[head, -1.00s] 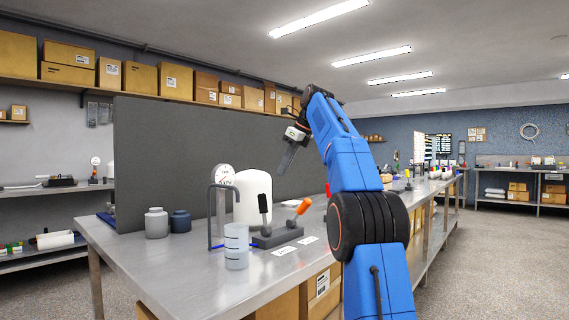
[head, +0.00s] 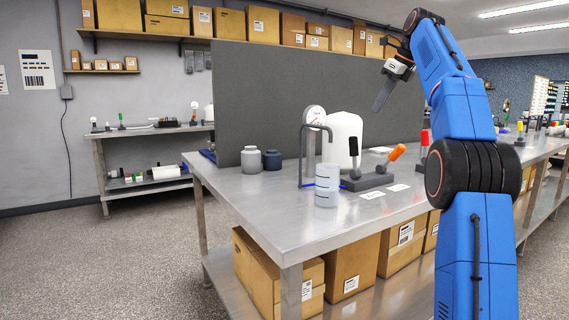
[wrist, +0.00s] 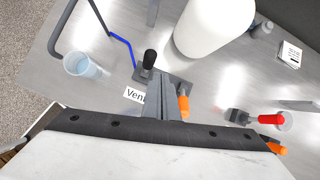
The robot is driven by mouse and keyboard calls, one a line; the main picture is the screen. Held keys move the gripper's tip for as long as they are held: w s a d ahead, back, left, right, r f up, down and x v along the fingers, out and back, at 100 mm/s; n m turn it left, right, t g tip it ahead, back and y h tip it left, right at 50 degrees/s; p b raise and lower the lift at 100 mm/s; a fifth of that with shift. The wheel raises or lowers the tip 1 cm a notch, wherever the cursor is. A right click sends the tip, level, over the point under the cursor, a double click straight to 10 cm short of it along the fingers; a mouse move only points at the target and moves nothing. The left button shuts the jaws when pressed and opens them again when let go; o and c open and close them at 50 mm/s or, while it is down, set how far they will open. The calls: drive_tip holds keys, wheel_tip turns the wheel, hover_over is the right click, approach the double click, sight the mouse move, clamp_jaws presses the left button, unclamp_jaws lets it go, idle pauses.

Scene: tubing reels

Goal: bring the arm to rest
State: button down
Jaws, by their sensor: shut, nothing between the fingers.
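My gripper (head: 382,96) is shut and empty, held in the air above the bench, in front of the dark grey panel. My blue arm is raised at the right of the head view, folded over at its top. In the wrist view my gripper (wrist: 160,107) points down over the bench. Below it is a grey block with a black-handled lever (wrist: 149,60) and an orange-handled lever (wrist: 184,106). I cannot see it touching anything.
The steel bench (head: 255,215) carries a white tank (head: 343,138), a dial gauge (head: 314,116), a clear beaker (head: 327,186), two small jars and the lever block (head: 368,181). The grey panel (head: 260,100) stands behind them. The floor (head: 100,250) at left is clear.

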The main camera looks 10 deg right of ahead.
drive_tip(key=s+a+f+n+h, duration=0.1)
drive_tip(key=s+a+f+n, duration=0.55)
drive_tip(key=s, duration=0.25)
drive_tip(key=s+a+f+n, duration=0.6)
drive_tip(key=s+a+n, duration=0.1)
drive_tip(key=s, duration=0.3)
drive_tip(key=s+a+f+n+h, duration=0.1)
drive_tip(key=s+f+n, duration=0.6)
drive_tip(key=s+f, duration=0.7)
drive_tip(key=s+a+f+n, duration=0.4)
drive_tip(key=s+f+n, duration=0.4)
drive_tip(key=s+f, duration=0.5)
wheel_tip(320, 180, down, 6)
drive_tip(key=shift+s+a+f+g+h, duration=0.2)
drive_tip(key=shift+s+g+h, duration=0.1)
drive_tip(key=shift+s+h, duration=0.1)
drive_tip(key=shift+w+r, duration=0.1)
